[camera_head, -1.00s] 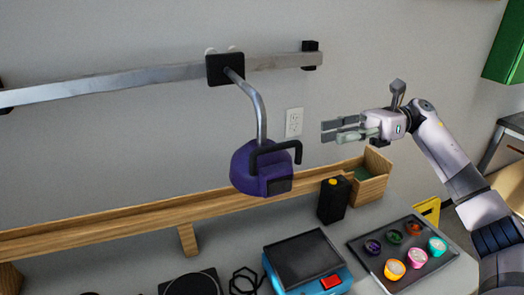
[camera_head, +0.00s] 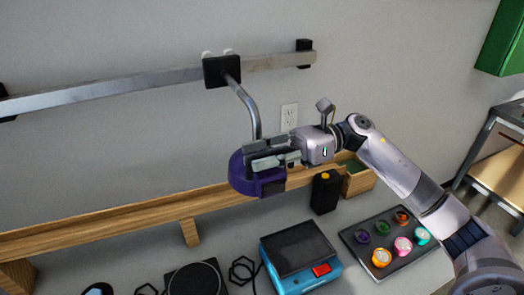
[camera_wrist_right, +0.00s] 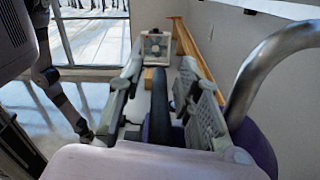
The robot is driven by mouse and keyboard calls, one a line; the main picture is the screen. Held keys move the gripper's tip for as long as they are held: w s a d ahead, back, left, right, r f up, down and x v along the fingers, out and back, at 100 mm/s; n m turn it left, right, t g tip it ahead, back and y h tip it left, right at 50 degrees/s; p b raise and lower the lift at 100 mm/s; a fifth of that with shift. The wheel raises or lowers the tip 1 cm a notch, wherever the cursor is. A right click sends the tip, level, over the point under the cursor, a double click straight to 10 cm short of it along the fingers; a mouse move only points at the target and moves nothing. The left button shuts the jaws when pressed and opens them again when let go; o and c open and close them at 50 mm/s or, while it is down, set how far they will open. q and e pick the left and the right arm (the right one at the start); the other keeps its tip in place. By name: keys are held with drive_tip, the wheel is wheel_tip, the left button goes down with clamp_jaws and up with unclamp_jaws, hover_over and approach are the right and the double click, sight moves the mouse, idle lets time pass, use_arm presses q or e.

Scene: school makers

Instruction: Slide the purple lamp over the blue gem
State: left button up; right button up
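The purple lamp (camera_head: 242,178) hangs by a curved metal arm from a black slider block (camera_head: 221,71) on a long wall rail (camera_head: 120,87). My right gripper (camera_head: 250,156) is at the lamp's black handle, which it largely hides in the head view. In the right wrist view, the handle (camera_wrist_right: 160,108) stands between the two fingers, with gaps on both sides. A bluish thing (camera_head: 98,290) on a dark base is cut off at the bottom left; I cannot tell if it is the blue gem. My left gripper is not in view.
A wooden ledge (camera_head: 110,223) runs along the wall below the lamp. The rail left of the slider is clear.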

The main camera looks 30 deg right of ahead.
drive_tip(key=shift+c, duration=0.3)
clamp_jaws()
idle(0.6)
